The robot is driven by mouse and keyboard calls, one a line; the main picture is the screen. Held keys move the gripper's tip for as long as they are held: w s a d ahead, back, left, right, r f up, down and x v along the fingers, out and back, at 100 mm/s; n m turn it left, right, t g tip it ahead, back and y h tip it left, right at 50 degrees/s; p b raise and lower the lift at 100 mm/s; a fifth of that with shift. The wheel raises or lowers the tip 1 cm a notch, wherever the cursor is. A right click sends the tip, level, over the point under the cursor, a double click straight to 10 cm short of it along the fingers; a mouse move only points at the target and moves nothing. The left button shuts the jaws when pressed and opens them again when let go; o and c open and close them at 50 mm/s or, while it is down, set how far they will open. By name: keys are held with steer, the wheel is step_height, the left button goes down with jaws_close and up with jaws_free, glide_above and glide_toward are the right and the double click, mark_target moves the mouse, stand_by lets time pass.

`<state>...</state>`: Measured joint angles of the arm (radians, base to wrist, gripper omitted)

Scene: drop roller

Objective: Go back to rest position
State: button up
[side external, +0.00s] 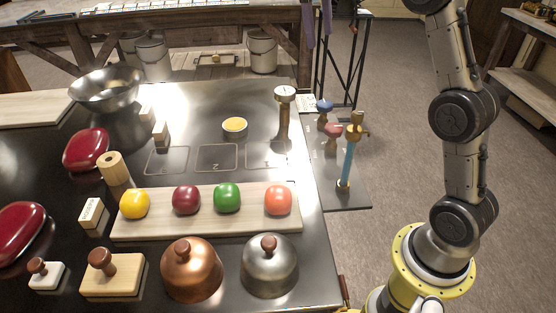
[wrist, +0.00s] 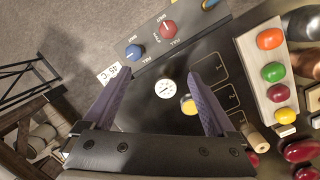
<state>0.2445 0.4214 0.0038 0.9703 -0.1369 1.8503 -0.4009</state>
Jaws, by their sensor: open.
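My gripper (wrist: 155,80) shows its two purple fingers spread wide in the wrist view, with nothing held between them. In the side external view its fingertips (side external: 317,25) hang at the top edge, high above and beyond the table's far right corner. A light wooden roller (side external: 112,168) stands on the dark table left of the fruit board, apart from my gripper. The rest of my gripper is out of the side external picture.
A post with a dial (side external: 284,120) stands at the table's right edge, near a panel with blue and red knobs (side external: 332,130) and a tap (side external: 351,150). A wooden board (side external: 158,228) holds several coloured fruits. Two metal domes (side external: 191,270) stand in front. Open floor lies right of the table.

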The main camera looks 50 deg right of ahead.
steer(key=s+a+r+t, duration=0.2)
steer(key=s+a, duration=0.3)
steer(key=s, duration=0.3)
steer(key=s+a+r+t, duration=0.15)
steer(key=s+a, duration=0.25)
steer(key=s, duration=0.4)
steer(key=s+a+f+t, duration=0.2)
steer(key=s+f, duration=0.2)
steer(key=f, duration=0.3)
steer(key=s+a+f+m+t+y, duration=0.1)
steer(key=s+a+f, duration=0.1)
steer(key=s+f, duration=0.3)
step_height(320, 180, down, 3)
steer(key=shift+a+t, duration=0.2)
steer(key=shift+t, duration=0.15)
